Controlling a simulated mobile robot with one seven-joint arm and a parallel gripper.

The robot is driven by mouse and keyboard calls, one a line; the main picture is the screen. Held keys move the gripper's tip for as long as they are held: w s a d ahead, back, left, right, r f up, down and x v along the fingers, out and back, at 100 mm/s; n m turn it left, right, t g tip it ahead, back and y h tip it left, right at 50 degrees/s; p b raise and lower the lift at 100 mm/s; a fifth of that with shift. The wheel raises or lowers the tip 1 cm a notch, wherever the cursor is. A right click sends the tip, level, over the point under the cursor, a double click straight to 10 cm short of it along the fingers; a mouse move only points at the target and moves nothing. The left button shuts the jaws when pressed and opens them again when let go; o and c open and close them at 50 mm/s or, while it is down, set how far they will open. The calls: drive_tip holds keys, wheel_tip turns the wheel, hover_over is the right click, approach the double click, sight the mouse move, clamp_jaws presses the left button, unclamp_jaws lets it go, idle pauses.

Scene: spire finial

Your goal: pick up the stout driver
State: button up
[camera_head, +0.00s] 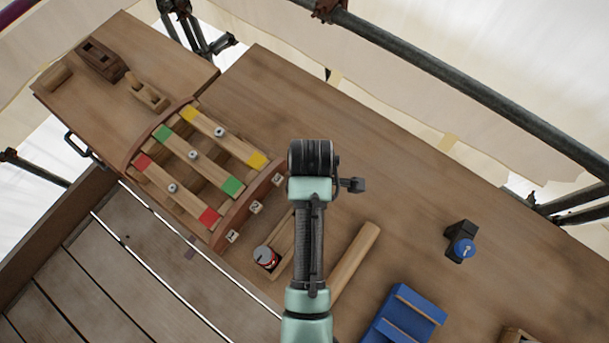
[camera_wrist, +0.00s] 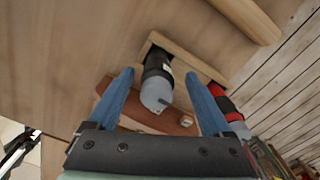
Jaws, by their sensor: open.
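In the wrist view, a stout black driver (camera_wrist: 157,72) with a grey end stands in a light wooden holder (camera_wrist: 190,57). My gripper (camera_wrist: 159,76) is open, with one blue finger on each side of the grey end, and I see no clear contact. A red and black driver (camera_wrist: 228,108) sits in the same holder, just right of the right finger. In the head view, the red driver (camera_head: 265,257) shows at the near end of the holder (camera_head: 284,240). My arm hides the black driver and my fingers there.
A wooden cylinder (camera_head: 355,262) lies right of the holder. A curved frame (camera_head: 262,192) with colour-ended wooden bars stands to the left. A blue stepped block (camera_head: 405,315) and a black and blue device (camera_head: 460,245) are at right. The table between the back pipe and these is clear.

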drive_tip(key=shift+w+a+f+p, duration=0.15)
drive_tip(key=shift+f+p, duration=0.1)
drive_tip(key=shift+f, duration=0.7)
drive_tip(key=shift+a+f+p, duration=0.2)
drive_tip(key=shift+f, duration=0.7)
drive_tip(key=shift+w+a+f+p, duration=0.15)
drive_tip(key=shift+f+p, duration=0.1)
drive_tip(key=shift+f, duration=0.7)
drive_tip(key=shift+s, duration=0.1)
clamp_jaws()
